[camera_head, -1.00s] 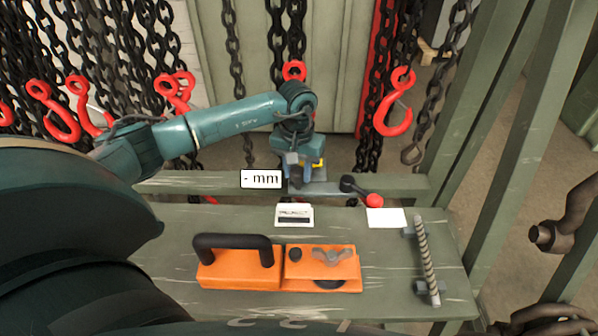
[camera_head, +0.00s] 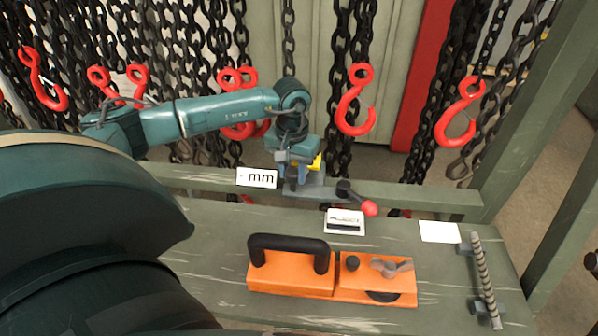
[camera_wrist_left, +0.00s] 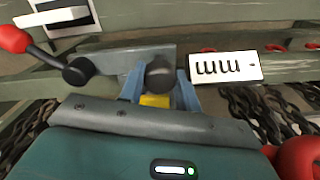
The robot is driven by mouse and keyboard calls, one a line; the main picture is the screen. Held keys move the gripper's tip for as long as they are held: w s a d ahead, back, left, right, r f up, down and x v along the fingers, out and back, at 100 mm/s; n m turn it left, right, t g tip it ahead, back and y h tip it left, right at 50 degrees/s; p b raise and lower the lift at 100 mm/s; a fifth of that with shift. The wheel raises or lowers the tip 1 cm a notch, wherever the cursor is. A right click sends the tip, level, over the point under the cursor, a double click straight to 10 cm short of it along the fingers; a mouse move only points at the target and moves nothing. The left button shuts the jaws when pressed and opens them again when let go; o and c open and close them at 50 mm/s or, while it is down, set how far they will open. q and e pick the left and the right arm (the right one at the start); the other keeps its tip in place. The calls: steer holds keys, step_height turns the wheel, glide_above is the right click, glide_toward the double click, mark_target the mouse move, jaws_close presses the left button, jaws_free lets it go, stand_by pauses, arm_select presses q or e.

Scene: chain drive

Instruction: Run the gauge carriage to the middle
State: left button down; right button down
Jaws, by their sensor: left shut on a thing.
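The gauge carriage (camera_head: 318,189) is a grey plate on the long green rail (camera_head: 430,194) behind the bench top. A dark lever with a red ball (camera_head: 370,208) sticks out at its right. My left gripper (camera_head: 291,182) is over the carriage's left part. In the left wrist view, its blue fingers (camera_wrist_left: 159,88) are shut on a dark round knob (camera_wrist_left: 160,72) of the carriage (camera_wrist_left: 120,66). The rail's left part is partly hidden by my arm. My right gripper is out of view.
An orange block with a black handle (camera_head: 290,270) lies on the bench top (camera_head: 220,232). A white card with a dark bar (camera_head: 344,221), a blank card (camera_head: 439,231) and a ribbed rod (camera_head: 485,275) are there too. Chains with red hooks (camera_head: 356,100) hang behind the rail.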

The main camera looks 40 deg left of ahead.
arm_select(q)
steer(key=shift+a+r, duration=0.1)
steer(key=c, duration=1.3)
jaws_free()
step_height(320, 180, up, 13)
steer(key=shift+r, duration=0.1)
